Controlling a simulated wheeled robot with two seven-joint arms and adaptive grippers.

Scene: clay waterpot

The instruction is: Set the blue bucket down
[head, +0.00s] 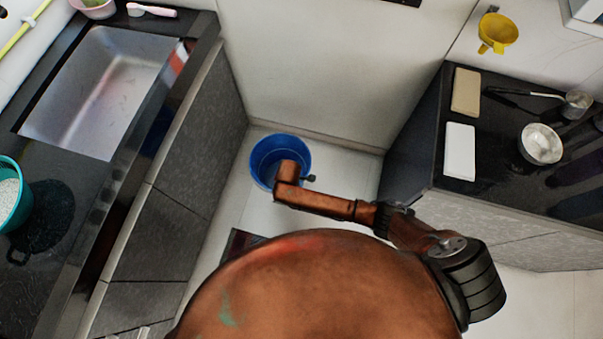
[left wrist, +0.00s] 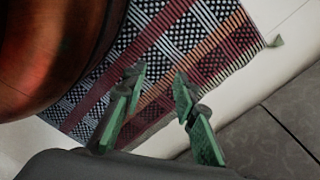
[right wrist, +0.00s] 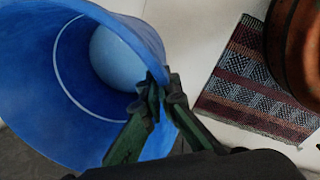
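The blue bucket (head: 265,150) is low down on or just above the tiled floor, between the two counters; I cannot tell if its base touches the floor. Its mouth faces up toward the head camera. In the right wrist view the bucket (right wrist: 60,125) fills the left side, with a pale round area inside. My right gripper (right wrist: 158,92) is shut on its rim. In the head view my right forearm covers part of the bucket and hides the fingertips. My left gripper (left wrist: 158,76) is open and empty above a patterned mat, apart from the bucket.
The woven mat (left wrist: 175,55) lies on the floor and also shows in the right wrist view (right wrist: 250,85). A dark counter with a sink (head: 95,95) stands left, another counter (head: 500,180) right. A wall is behind the bucket. Pale floor (head: 335,170) is clear to its right.

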